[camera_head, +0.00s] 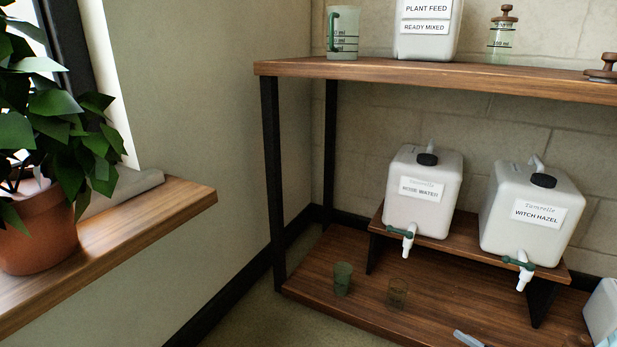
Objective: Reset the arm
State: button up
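My arm and my gripper are not in the head view, so whether the gripper is open or shut does not show. A white jug labelled "rose water" (423,205) stands on a small wooden riser on the lower shelf. A second white jug labelled "witch hazel" (530,225) stands to its right on the same riser. Each jug has a black cap and a tap with a green handle and a white spout at its lower front. A green cup (343,278) and a brownish see-through cup (397,294) stand on the lower shelf in front of the riser.
The upper shelf (430,77) holds a measuring jug (343,35), a "plant feed" container (427,38) and a stoppered bottle (501,42). A potted plant (38,235) stands on the wooden sill (165,212) at left. A white container (603,310) is cut off at lower right. Floor shows between sill and shelf.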

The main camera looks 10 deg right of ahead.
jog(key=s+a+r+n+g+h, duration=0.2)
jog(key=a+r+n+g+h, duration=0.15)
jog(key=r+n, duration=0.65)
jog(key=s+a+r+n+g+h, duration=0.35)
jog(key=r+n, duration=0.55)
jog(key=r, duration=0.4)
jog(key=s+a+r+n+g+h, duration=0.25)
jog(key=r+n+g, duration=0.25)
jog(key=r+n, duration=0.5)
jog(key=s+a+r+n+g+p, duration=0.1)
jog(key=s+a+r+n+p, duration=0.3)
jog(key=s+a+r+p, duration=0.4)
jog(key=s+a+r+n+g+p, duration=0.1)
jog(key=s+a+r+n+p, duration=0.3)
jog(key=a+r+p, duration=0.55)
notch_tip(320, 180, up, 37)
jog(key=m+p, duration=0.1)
jog(key=p, duration=3.3)
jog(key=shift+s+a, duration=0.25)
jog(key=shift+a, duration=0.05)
